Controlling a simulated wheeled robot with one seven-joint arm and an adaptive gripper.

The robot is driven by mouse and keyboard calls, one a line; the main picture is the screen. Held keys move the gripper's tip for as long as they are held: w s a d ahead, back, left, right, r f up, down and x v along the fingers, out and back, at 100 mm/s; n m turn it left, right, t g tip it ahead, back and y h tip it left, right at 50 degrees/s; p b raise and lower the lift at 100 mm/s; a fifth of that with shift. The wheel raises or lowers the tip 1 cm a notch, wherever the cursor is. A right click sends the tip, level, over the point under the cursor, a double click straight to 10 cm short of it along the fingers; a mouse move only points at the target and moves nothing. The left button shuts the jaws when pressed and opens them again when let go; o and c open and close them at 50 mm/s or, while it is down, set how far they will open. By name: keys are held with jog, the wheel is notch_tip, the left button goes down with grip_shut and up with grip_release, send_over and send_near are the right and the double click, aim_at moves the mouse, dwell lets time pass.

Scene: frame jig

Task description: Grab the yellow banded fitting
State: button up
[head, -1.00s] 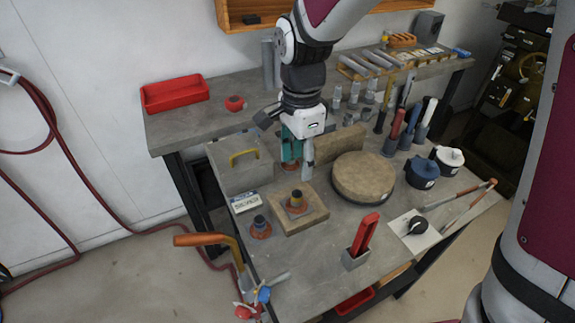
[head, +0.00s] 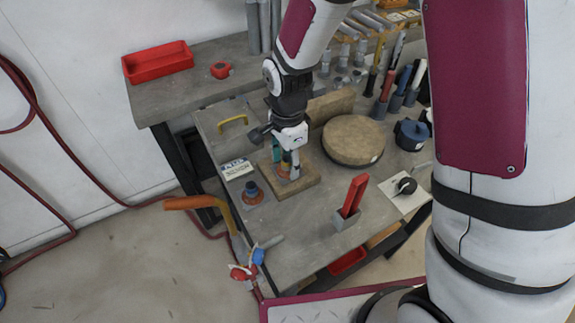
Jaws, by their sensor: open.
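The yellow banded fitting (head: 286,158) stands upright on a wooden block (head: 301,186) on the workbench, with a reddish-orange base. My gripper (head: 287,168) is open and pointing down at it. One pale finger comes down on the fitting's right side and covers part of it. The other finger is hard to make out. I cannot tell whether the fingers touch the fitting. A similar fitting with a blue band (head: 252,188) stands to the left on its own orange base. A teal part (head: 276,150) shows just behind, partly hidden by the gripper.
A grey box with a yellow handle (head: 233,123) and a labelled card (head: 236,168) stand left. A round tan disc (head: 353,139) lies right. A grey holder with red handles (head: 351,200) stands in front. An orange bent handle (head: 185,203) juts from the bench's left edge.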

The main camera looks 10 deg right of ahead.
jog(key=shift+f, duration=0.2)
grip_shut()
jog(key=shift+r, duration=0.15)
